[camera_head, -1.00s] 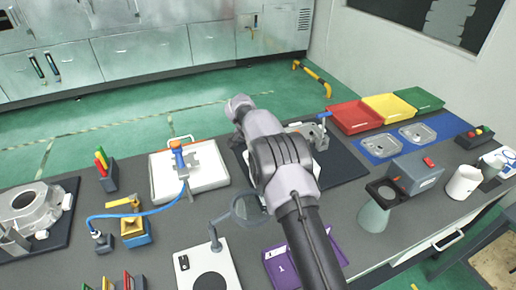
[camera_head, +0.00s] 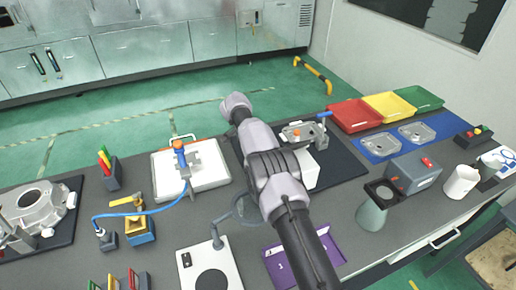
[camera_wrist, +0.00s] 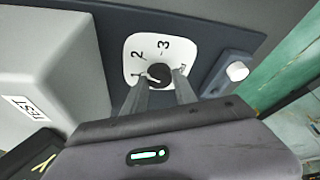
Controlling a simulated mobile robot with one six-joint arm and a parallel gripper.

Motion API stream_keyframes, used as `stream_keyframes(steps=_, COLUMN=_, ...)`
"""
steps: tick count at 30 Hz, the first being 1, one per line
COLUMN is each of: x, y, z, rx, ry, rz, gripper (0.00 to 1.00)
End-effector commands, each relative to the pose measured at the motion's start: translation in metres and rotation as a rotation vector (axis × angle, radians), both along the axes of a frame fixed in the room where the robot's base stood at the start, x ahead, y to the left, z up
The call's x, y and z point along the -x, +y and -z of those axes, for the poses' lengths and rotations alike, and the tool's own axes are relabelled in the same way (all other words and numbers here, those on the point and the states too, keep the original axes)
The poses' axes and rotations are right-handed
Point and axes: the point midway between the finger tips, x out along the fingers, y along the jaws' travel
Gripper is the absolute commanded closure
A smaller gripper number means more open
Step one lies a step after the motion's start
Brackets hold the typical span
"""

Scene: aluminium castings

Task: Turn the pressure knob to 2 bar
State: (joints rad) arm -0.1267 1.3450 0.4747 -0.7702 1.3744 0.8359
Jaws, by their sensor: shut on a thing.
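The black pressure knob (camera_wrist: 158,72) sits on a white dial plate (camera_wrist: 146,44) in the wrist view. The figures 2 and 3 read clearly; a 1 stands at the left, and the mark at the right is partly covered by a finger. A short pale pointer line on the knob appears turned toward the 1 side. My gripper (camera_wrist: 161,77) has its two grey fingers on either side of the knob, shut on it. In the head view my arm hides the gripper and the knob.
A grey block labelled TEST (camera_wrist: 45,75) stands close left of the fingers in the wrist view. A pale-tipped grey part (camera_wrist: 236,72) stands to the right. The bench also holds a white tray (camera_head: 219,178), a red bin (camera_head: 354,116) and a purple tray (camera_head: 339,252).

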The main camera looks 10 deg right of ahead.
Motion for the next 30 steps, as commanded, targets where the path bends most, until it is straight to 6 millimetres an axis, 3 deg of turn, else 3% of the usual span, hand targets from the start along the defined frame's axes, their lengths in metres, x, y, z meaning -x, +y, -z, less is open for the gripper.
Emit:
stream_keyframes(steps=2, x=0.000, y=0.000, z=0.001, rx=0.000, ry=0.001, rz=0.000, gripper=1.00)
stream_keyframes(steps=3, x=0.000, y=0.000, z=0.001, rx=0.000, ry=0.001, rz=0.000, gripper=0.59)
stream_keyframes(steps=5, x=0.000, y=0.000, z=0.000, rx=0.000, ry=0.001, rz=0.000, gripper=0.47)
stream_keyframes(steps=14, x=0.000, y=0.000, z=-0.001, rx=0.000, ry=0.000, rz=-0.001, gripper=0.45)
stream_keyframes(steps=17, x=0.002, y=0.003, z=-0.010, rx=0.000, ry=0.000, rz=-0.001, gripper=0.45)
stream_keyframes(steps=30, x=0.028, y=0.041, z=-0.124, rx=0.000, ry=0.000, rz=-0.001, gripper=0.45)
